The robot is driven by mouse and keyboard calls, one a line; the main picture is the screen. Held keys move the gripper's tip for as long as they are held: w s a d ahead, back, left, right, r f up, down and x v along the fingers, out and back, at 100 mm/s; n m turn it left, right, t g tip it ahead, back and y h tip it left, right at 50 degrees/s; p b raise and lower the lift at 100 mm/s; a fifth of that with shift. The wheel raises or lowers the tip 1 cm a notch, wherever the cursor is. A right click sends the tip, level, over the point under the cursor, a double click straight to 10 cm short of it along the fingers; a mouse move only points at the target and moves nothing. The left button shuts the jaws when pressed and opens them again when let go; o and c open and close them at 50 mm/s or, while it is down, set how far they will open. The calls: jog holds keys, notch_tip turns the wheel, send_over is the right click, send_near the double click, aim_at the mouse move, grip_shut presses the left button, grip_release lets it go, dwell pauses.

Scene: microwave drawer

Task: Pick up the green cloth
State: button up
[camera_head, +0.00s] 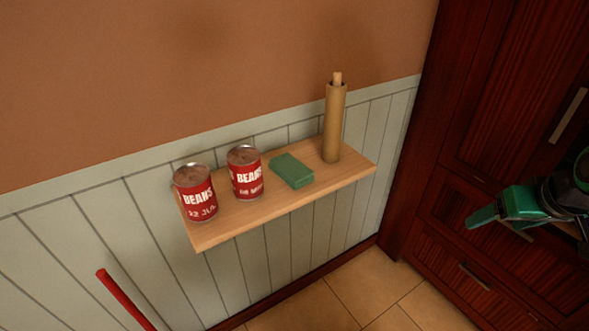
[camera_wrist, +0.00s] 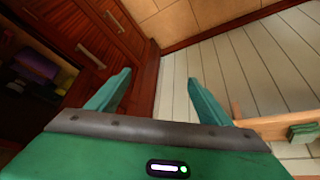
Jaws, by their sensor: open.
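The green cloth (camera_head: 291,170) is a small folded block lying flat on a wooden wall shelf (camera_head: 240,221). It lies between a bean can on its left and a brown upright roll on its right. In the wrist view the cloth (camera_wrist: 303,133) shows at the right edge, on the end of the shelf (camera_wrist: 262,124). My gripper (camera_head: 476,221) is at the right of the head view, in front of the dark cabinet and well apart from the cloth. In the wrist view my gripper (camera_wrist: 157,98) has its two green fingers spread with nothing between them.
Two red bean cans (camera_head: 196,193) (camera_head: 246,172) stand on the left half of the shelf. The brown roll (camera_head: 334,122) stands near its right end. A dark red wooden cabinet (camera_head: 460,190) with handles fills the right. A red pole (camera_head: 122,297) leans at lower left. The tiled floor (camera_head: 345,290) is clear.

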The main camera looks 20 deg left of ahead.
jog(key=w+a+n+t+y, duration=0.1)
jog(key=w+a+n+y, duration=0.1)
jog(key=a, duration=0.6)
jog(key=w+a+n+t+y, duration=0.1)
jog(key=w+a+n, duration=0.15)
jog(key=a, duration=0.45)
jog(key=n+y, duration=0.4)
jog(key=y, duration=0.3)
send_near(294, 167)
jog(key=x, duration=0.5)
jog(key=shift+s+a+r, duration=0.1)
jog(key=shift+s+a, duration=0.1)
jog(key=shift+w+x, duration=0.2)
jog(key=shift+x, duration=3)
jog(key=shift+d, duration=0.2)
jog(key=c, duration=1)
